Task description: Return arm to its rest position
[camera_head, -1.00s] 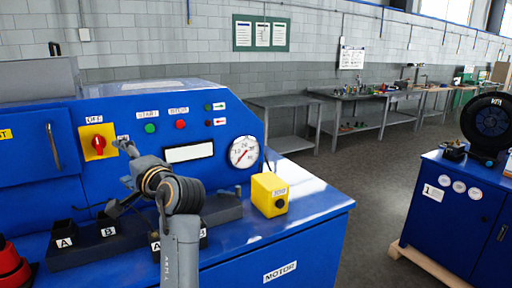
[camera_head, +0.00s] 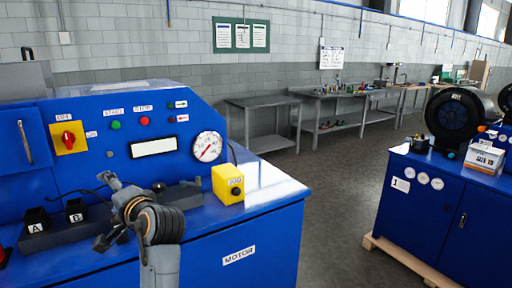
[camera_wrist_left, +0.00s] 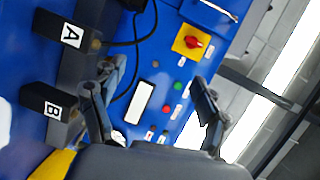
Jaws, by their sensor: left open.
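My left arm rises from the bottom of the head view. Its gripper (camera_head: 106,211) is open and empty in front of the blue crimping machine (camera_head: 271,244). In the left wrist view the two fingers of the left gripper (camera_wrist_left: 160,90) stand apart with nothing between them. The machine's panel, with its white display (camera_wrist_left: 140,102), shows beyond them. My right gripper is not in view.
Black holders marked A (camera_head: 36,221) and B (camera_head: 75,211) sit on the machine's ledge, near the gripper. A yellow box (camera_head: 228,184) stands right of the arm. A second blue cabinet (camera_head: 422,203) stands across open floor (camera_head: 335,187).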

